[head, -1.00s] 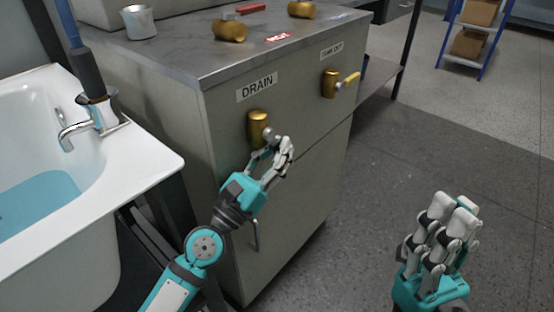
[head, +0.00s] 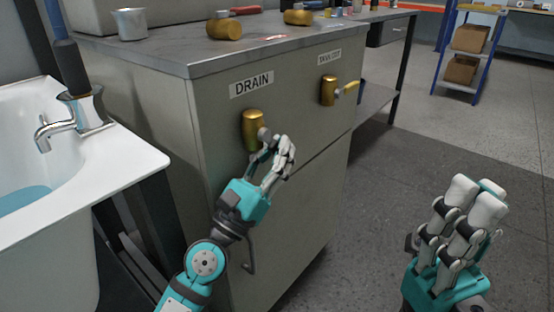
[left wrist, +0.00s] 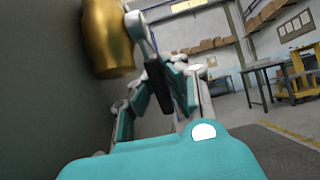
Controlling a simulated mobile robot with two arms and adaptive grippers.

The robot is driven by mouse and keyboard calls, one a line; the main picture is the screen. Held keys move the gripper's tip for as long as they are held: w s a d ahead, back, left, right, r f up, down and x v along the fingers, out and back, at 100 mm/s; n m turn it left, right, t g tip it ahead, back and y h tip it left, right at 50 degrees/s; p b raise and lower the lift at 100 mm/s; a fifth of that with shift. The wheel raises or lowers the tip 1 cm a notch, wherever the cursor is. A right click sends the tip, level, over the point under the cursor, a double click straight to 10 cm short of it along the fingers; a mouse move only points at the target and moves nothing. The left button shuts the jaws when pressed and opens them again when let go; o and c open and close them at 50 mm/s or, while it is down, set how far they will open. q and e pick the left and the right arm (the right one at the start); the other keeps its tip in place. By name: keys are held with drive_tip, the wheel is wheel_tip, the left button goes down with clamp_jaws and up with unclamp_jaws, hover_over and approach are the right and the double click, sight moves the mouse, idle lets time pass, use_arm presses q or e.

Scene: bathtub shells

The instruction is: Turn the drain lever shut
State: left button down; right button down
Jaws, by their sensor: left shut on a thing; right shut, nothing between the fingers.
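The brass drain valve (head: 252,128) sits on the grey cabinet front under the DRAIN label (head: 251,82). Its grey hub (head: 264,134) faces out, and the lever below it is mostly hidden by my fingers. My left gripper (head: 272,158) is shut on the drain lever just below and right of the valve body. The left wrist view shows the brass body (left wrist: 107,40) at upper left, with the fingers (left wrist: 160,88) close beside it. My right gripper (head: 470,200) is shut and empty, well right of the cabinet over the floor.
A second brass valve (head: 328,91) with a yellowish lever is to the right on the same cabinet. The white bathtub (head: 125,172) with a chrome tap (head: 57,130) stands left, near my left arm. A metal cup (head: 130,24) is on the cabinet top.

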idle(0.6)
use_arm(q)
drive_tip(key=c, duration=1.6)
unclamp_jaws()
drive_tip(key=v, duration=1.2)
drive_tip(key=shift+w, duration=0.1)
